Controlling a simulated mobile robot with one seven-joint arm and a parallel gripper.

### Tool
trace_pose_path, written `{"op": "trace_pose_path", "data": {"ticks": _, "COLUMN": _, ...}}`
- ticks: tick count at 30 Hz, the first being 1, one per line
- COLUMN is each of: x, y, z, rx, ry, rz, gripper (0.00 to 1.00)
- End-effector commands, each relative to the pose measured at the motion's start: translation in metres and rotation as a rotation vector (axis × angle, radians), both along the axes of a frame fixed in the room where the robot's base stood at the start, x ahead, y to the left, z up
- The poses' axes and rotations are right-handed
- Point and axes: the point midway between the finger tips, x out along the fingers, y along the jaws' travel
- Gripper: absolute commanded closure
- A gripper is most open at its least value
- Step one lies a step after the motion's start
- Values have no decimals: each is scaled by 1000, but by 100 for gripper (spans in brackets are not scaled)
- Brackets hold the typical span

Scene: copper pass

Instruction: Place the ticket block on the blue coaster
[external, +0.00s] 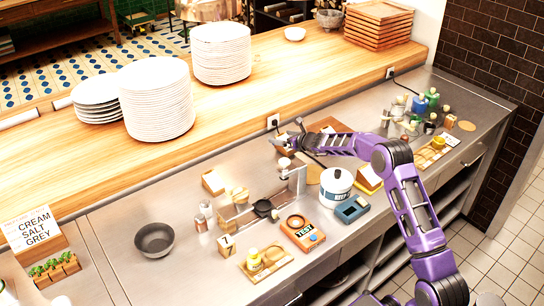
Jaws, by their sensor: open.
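A small pale wooden block marked with a dark 7 (227,246), which looks like the ticket block, stands near the front of the steel counter, left of the orange device. I cannot clearly make out a blue coaster. A flat blue item with a dark inset (352,209) lies right of the orange device, but it looks more like a small device. My gripper (284,140) is open above the back of the counter, near the wooden ledge. It is well away from the numbered block, and nothing shows between its fingers.
The orange device (302,233) and a wooden tray with a yellow-topped jar (265,262) are near the block. Plate stacks (157,98) line the ledge. The counter between bowl and block is clear.

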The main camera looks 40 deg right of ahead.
Motion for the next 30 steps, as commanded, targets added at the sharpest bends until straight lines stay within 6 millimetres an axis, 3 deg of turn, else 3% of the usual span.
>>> {"op": "trace_pose_path", "data": {"ticks": 15, "x": -80, "y": -1, "z": 33, "rx": 0, "ry": -1, "rz": -2, "gripper": 3}}
{"op": "trace_pose_path", "data": {"ticks": 21, "x": -92, "y": -1, "z": 37, "rx": 0, "ry": 0, "rz": -2, "gripper": 3}}
{"op": "trace_pose_path", "data": {"ticks": 30, "x": -93, "y": -1, "z": 38, "rx": 1, "ry": -1, "rz": -1, "gripper": 3}}
